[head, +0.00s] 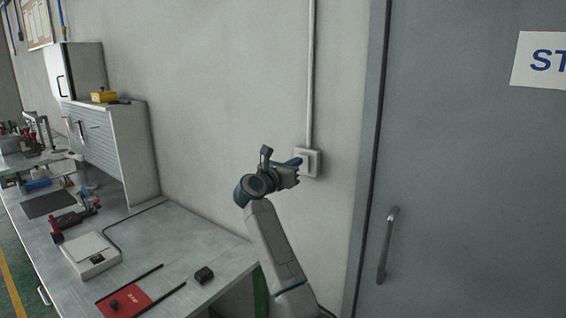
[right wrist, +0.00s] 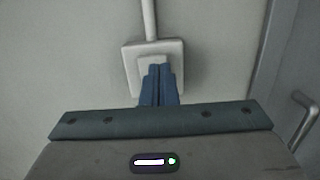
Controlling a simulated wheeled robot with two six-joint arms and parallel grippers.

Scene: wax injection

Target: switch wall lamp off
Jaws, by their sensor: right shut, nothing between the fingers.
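The wall switch (head: 313,157) is a pale square box with a lighter plate at its centre, mounted on the grey wall at the foot of a vertical conduit. It also shows in the right wrist view (right wrist: 172,52). My right gripper (head: 299,161) is shut and empty, its blue fingers pointing at the switch. In the right wrist view its fingertips (right wrist: 160,68) overlap the lower part of the switch's centre plate. I cannot tell whether they touch it. The lamp itself is not in view, and my left gripper is not in view.
A grey door with a handle (head: 388,244) stands right of the switch. A workbench (head: 185,238) runs along the wall at the left, with a white scale (head: 92,255), a red mat (head: 138,298) and a small black block (head: 204,275). The wall around the switch is clear.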

